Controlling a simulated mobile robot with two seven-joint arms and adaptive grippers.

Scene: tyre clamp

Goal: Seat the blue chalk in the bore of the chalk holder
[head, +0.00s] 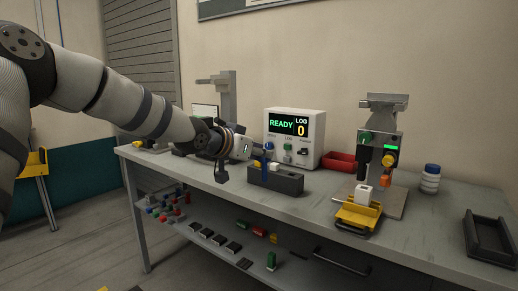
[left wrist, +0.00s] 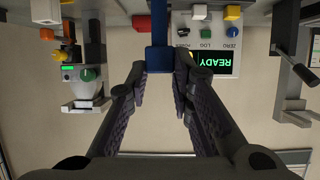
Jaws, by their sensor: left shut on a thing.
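The blue chalk (head: 265,160) is held by my left gripper (head: 261,152), just above or at the left end of a dark grey block (head: 284,184). I cannot tell if its lower end is inside that block. In the left wrist view the chalk (left wrist: 159,58) sits between the two fingers and runs out of the top of the frame. A white block (head: 364,193) stands on a yellow fixture (head: 352,218) to the right. No bore shows clearly, so I cannot tell for sure which piece is the chalk holder. My right gripper is out of view.
A box with a READY display (head: 294,137) stands behind the dark block. A red bin (head: 341,161), a grey press-like stand (head: 380,145), a white bottle (head: 430,180) and a black tray (head: 488,238) are farther right. The bench front near the block is clear.

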